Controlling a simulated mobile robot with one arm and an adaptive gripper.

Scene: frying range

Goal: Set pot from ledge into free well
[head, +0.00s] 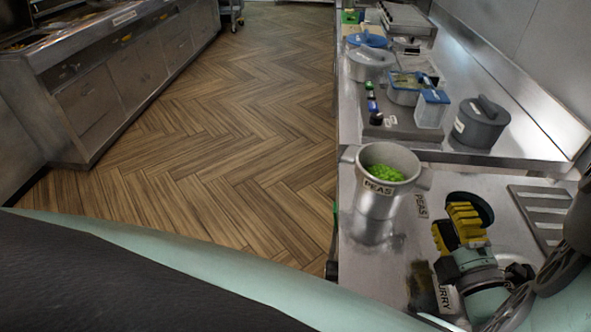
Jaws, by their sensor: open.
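A metal pot (372,204) labelled PEAS, with two side handles and green contents, stands upright near the left edge of the near steel counter. I cannot tell whether its base rests on the counter or sits in an opening. A PEAS label (421,205) is on the counter to its right. A CURRY label (445,298) is lower down, beside a dark brownish patch (420,285) partly hidden by my arm. My gripper (462,224) has yellow finger pads, is open and apart from the pot, to its right. A dark round shape shows behind the pads; a free well is not clearly visible.
A lidded grey pot (482,125) stands on the steel surface behind. Left of it are a blue-and-white box (432,108), small bottles (372,105) and another lidded pot (370,64). A slotted grate (540,215) lies at right. The wooden floor (230,120) is open.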

